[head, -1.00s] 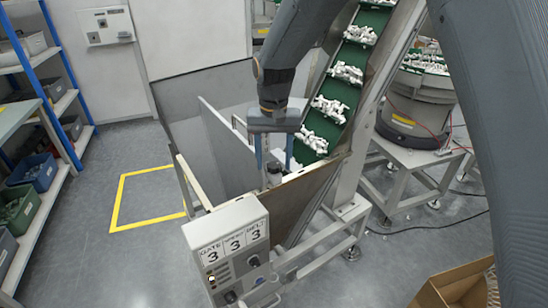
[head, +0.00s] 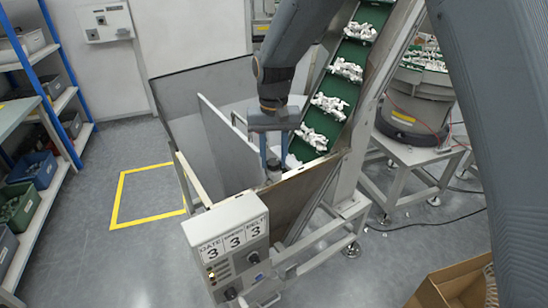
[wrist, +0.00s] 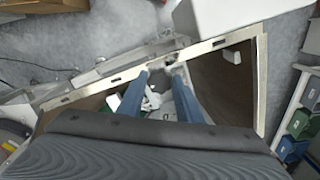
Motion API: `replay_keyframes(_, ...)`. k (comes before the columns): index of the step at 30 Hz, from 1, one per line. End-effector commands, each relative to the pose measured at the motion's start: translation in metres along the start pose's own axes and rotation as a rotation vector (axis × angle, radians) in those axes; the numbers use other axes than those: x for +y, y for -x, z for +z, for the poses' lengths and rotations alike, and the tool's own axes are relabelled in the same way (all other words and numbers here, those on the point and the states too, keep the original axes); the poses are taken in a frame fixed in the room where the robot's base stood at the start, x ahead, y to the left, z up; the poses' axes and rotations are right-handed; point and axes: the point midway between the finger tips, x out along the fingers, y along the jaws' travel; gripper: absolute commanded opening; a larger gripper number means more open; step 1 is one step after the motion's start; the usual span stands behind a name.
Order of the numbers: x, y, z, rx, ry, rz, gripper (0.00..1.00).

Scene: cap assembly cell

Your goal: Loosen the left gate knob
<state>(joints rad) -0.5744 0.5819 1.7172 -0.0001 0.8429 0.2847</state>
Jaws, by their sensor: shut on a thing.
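My gripper (head: 273,165) reaches down into the open metal hopper (head: 168,76) at its front corner. Its two blue fingers are shut on a small dark gate knob (head: 273,173). In the wrist view the fingers (wrist: 162,78) come together around the dark knob (wrist: 158,88), just inside the hopper's front rim. The fingers partly cover the knob, so its turn position cannot be told. I cannot tell from its surroundings whether a second knob stands beside it. A pale upright gate panel (head: 222,150) stands inside the hopper to the left.
A control box (head: 232,245) marked GATE, BELT and 3s stands in front of the hopper. A green cleated conveyor (head: 335,90) carrying white parts rises to the right. A bowl feeder (head: 415,110) stands beyond. A cardboard box (head: 450,285) is front right. Shelving stands left.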

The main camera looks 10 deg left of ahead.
Motion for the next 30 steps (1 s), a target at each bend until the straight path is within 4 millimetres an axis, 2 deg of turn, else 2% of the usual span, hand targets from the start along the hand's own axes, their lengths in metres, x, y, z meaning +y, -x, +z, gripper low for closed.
replay_keyframes(30,0.0023,0.0009,-0.0026,0.004,0.916,0.000,0.10)
